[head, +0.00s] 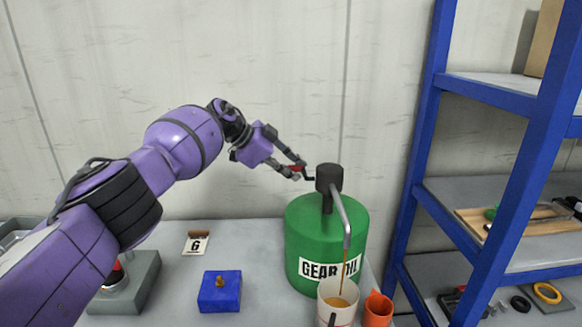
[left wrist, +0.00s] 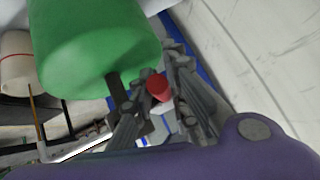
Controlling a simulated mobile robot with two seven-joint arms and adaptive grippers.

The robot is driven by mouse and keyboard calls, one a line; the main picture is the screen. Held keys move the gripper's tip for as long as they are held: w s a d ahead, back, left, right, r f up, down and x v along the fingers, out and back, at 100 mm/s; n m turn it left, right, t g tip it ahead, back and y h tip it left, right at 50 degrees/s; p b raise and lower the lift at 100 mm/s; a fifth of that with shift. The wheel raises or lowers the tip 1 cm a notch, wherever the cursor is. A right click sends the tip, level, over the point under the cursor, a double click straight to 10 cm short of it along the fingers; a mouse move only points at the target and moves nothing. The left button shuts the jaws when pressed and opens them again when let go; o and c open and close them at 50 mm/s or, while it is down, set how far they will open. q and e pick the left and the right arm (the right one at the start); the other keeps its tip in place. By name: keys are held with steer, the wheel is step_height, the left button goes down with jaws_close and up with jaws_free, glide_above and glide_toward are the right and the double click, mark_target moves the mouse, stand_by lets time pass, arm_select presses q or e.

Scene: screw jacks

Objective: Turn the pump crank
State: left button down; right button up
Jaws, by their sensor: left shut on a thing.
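A green drum (head: 322,228) marked GEAR OIL stands on the bench, with a dark pump head (head: 329,178) on top. A grey spout (head: 346,215) bends down from the pump, and a thin brown stream runs from it into a white cup (head: 338,291) holding amber liquid. The crank's red handle (head: 296,168) sits left of the pump head. My left gripper (head: 299,170) is shut on this handle. The left wrist view shows the red handle (left wrist: 158,88) between the fingers, beside the green drum (left wrist: 95,45). My right gripper is not in view.
An orange cup (head: 377,309) stands right of the white cup. A blue block (head: 220,291) with a brass knob, a card marked 6 (head: 195,244) and a grey box (head: 130,285) are on the bench. A blue-framed shelf (head: 424,150) rises close on the right.

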arm_select(q)
steer(key=shift+s+f, duration=0.1)
steer(key=shift+f, duration=0.15)
steer(key=c, duration=2.1)
jaws_free()
steer(key=o, duration=0.4)
steer(key=shift+s+r, duration=0.1)
steer(key=shift+r, duration=0.05)
steer(key=shift+a+r, duration=0.45)
steer(key=v, duration=1)
steer(key=shift+s+a+r, duration=0.15)
steer(key=shift+a+r, duration=0.1)
steer(key=shift+r, duration=0.05)
